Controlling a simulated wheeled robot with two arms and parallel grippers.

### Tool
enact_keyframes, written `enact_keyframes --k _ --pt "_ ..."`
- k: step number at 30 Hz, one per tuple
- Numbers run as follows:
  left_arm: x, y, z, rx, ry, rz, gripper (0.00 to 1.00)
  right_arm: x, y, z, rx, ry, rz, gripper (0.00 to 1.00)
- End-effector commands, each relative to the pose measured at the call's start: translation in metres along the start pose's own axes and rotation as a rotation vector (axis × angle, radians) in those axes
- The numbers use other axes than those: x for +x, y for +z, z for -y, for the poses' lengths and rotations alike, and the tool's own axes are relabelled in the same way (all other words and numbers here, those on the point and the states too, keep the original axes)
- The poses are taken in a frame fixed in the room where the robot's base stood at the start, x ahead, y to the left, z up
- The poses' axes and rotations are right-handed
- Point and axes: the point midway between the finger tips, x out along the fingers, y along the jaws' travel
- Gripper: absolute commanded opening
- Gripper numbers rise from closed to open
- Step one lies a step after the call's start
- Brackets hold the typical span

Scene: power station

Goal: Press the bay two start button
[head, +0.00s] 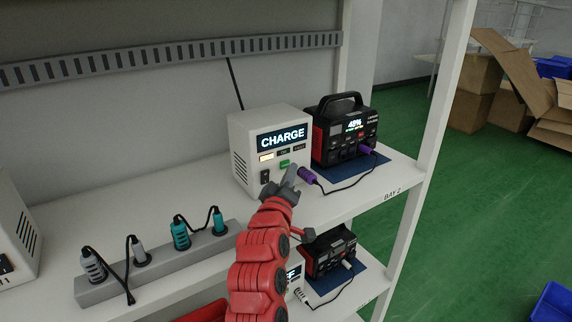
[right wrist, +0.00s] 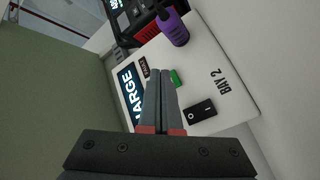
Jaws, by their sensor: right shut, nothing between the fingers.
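The bay two charger (head: 246,139) is a white box on the upper shelf, with a lit display reading CHARGE. Its green button (head: 285,163) is on the front below the display, and the button also shows in the right wrist view (right wrist: 176,77). My right gripper (head: 291,171) is shut and empty, its fingertips close in front of the charger face by the green button. In the right wrist view the fingertips (right wrist: 160,73) overlap the panel beside the button and partly cover its surroundings. I cannot tell whether they touch. My left gripper is not in view.
A purple plug (head: 307,175) sits at the charger's right front, near my fingers; its cable runs to the black and red power station (head: 345,133) reading 48%. A black rocker switch (right wrist: 201,111) is near the button. A grey strip (head: 160,270) holds several plugs.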

Motion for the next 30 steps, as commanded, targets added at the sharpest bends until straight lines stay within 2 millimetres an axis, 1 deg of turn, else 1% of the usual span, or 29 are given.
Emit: enact_keyframes --k 5,8,12,21,24,30 --pt "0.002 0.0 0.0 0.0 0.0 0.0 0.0 -0.001 0.001 -0.001 0.0 0.0 0.0 0.0" --pt "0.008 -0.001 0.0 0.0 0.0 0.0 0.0 -0.005 0.003 -0.005 0.001 -0.001 0.001 0.0" --pt "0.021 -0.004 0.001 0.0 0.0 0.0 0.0 -0.015 0.008 -0.013 0.001 -0.002 0.0 0.0" --pt "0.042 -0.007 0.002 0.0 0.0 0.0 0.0 -0.038 0.026 -0.029 -0.001 -0.001 0.001 0.0" --pt "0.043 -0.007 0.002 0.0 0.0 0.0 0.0 -0.042 0.03 -0.031 -0.001 -0.001 0.0 0.0" --pt "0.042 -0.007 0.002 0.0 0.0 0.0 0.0 -0.042 0.031 -0.03 0.0 0.0 0.0 0.0"
